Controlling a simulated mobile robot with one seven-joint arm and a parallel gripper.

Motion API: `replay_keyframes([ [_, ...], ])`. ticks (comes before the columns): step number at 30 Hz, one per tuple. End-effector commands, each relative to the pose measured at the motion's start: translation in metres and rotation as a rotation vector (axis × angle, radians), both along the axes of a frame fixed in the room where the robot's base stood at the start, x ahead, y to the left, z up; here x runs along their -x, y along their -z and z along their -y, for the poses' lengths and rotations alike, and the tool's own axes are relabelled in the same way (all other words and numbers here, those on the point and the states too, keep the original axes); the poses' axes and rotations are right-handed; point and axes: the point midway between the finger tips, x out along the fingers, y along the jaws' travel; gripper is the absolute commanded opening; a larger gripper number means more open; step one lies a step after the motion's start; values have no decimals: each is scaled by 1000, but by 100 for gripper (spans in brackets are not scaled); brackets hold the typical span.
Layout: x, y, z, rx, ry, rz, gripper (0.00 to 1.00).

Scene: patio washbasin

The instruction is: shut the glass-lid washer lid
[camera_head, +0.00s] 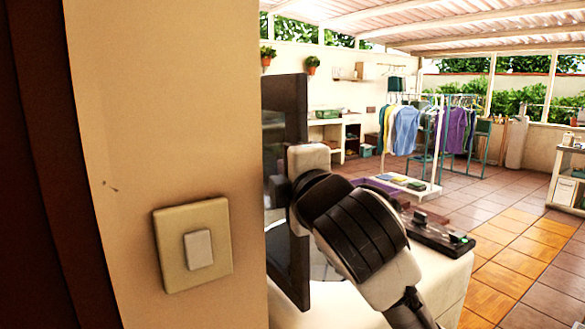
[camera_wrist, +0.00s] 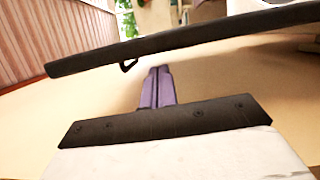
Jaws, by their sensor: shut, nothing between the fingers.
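The washer's lid (camera_head: 292,95) stands raised, close to upright, in the head view; its dark frame is seen nearly edge-on. The white washer body (camera_head: 448,285) is below it, partly hidden by my arm. In the wrist view a dark bar, apparently the lid's edge (camera_wrist: 200,42), crosses the picture, with a small hook (camera_wrist: 129,66) under it. My gripper (camera_wrist: 159,72) shows there as two purple fingers side by side, shut and empty, their tips just short of the bar in the picture. I cannot tell whether they touch it. In the head view the fingers are hidden around the lid.
A beige wall with a switch (camera_head: 198,250) stands close on the left. A dark control panel (camera_head: 430,234) lies along the washer's right side. A clothes rack (camera_head: 430,140) stands farther back. The tiled floor (camera_head: 510,265) to the right is clear.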

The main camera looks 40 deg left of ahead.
Motion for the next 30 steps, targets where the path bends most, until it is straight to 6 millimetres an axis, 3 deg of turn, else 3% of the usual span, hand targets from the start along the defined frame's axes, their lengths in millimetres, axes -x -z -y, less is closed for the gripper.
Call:
replay_keyframes([
  [4,-15,-2,-21,0,-2,-3,0],
  [11,-28,-1,-38,0,-1,-1,0],
  [24,-30,-1,-38,-2,0,-3,0],
  [30,-43,-3,-33,-19,2,-44,0],
])
